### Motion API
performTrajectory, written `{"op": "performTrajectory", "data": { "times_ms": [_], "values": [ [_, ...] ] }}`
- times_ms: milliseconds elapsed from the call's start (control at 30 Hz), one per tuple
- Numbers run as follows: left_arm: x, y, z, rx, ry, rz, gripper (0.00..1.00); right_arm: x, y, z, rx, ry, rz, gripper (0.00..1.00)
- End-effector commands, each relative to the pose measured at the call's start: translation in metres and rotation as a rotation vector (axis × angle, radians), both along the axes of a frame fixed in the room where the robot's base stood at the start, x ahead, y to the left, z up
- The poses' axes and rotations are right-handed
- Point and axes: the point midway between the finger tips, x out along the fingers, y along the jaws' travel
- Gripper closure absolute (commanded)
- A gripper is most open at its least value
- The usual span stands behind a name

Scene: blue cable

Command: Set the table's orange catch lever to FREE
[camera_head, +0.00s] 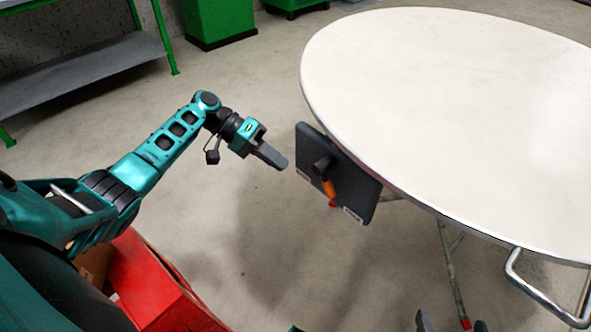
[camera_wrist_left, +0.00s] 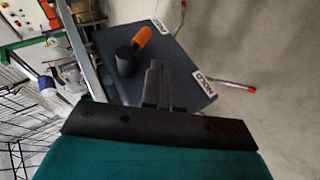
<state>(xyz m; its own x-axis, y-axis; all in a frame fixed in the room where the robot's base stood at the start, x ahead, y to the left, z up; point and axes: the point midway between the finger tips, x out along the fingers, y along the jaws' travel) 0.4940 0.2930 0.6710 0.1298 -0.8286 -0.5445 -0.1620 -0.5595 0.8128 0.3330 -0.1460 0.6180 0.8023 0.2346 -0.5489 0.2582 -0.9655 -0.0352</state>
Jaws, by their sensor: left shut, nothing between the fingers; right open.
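The orange catch lever (camera_head: 329,187) sits on a dark grey plate (camera_head: 364,186) at the near left edge of the white round table (camera_head: 450,90). It turns on a black hub (camera_head: 322,164) and points down and slightly right. In the left wrist view the lever (camera_wrist_left: 142,36) points from the hub (camera_wrist_left: 126,61) toward the upper white label (camera_wrist_left: 160,25), too small to read surely. A HOLD label (camera_wrist_left: 203,83) is at the plate's right corner. My left gripper (camera_head: 282,163) is shut and empty, left of the plate. My right gripper (camera_head: 451,325) shows only open fingertips.
A bent metal tube (camera_head: 530,295) sticks out under the table's near edge, and table legs (camera_head: 452,270) stand below. A red box (camera_head: 160,290) is beside my base. A grey shelf (camera_head: 85,70) and green bin (camera_head: 218,22) stand behind. The floor left of the table is clear.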

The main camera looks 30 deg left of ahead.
Motion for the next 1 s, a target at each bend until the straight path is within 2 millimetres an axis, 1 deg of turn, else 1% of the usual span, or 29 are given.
{"op": "performTrajectory", "data": {
  "times_ms": [33,100,233,1000],
  "values": [
    [-0.001,0.007,0.005,0.001,-0.001,0.001,1.0,-0.001,-0.001,-0.001,-0.002,0.004,0.0,0.0],
    [-0.002,0.013,0.009,0.0,-0.001,0.001,1.0,-0.002,-0.002,-0.002,-0.006,0.008,0.0,0.0],
    [-0.003,0.019,0.013,-0.001,-0.001,0.001,1.0,-0.003,-0.003,-0.003,-0.01,0.01,0.001,0.0],
    [-0.003,0.02,0.013,-0.001,0.0,0.0,1.0,-0.001,-0.002,0.0,-0.004,0.004,-0.003,0.0]
  ]
}}
